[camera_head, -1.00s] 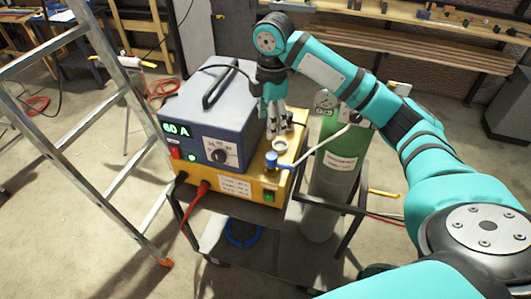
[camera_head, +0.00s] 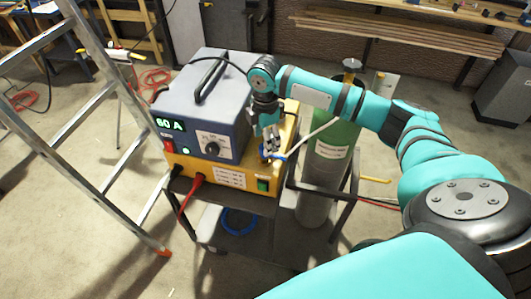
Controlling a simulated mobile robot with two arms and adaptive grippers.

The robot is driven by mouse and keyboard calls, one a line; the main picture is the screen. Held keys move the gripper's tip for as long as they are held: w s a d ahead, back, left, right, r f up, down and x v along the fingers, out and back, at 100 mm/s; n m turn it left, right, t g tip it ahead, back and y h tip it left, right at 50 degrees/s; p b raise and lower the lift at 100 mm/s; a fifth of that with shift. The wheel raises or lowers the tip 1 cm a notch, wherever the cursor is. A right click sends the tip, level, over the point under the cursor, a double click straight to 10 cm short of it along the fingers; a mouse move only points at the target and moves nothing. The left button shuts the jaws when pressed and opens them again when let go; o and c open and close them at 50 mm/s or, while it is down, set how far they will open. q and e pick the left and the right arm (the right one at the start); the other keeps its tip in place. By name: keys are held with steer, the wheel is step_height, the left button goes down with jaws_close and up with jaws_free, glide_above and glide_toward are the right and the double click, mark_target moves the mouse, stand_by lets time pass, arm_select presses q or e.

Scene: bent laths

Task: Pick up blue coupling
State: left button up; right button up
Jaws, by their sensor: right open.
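The blue coupling (camera_head: 281,157) sits on the front right part of the yellow unit's top (camera_head: 225,177), at the end of a pale hose. My right gripper (camera_head: 270,147) points down at it, with the jaws open. The fingertips are at or just above the coupling and hide part of it. I cannot tell whether they touch it. My left gripper is not in view.
A grey power box (camera_head: 205,105) showing 60 A stands left of the right gripper on the yellow unit. A green gas cylinder (camera_head: 330,165) stands on the right of the cart. A ladder (camera_head: 100,100) is at the left.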

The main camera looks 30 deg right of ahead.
mark_target(273, 156)
step_height(273, 156, down, 4)
steer(key=shift+f+p, duration=0.2)
steer(key=shift+p, duration=0.3)
steer(key=shift+c, duration=0.4)
jaws_close()
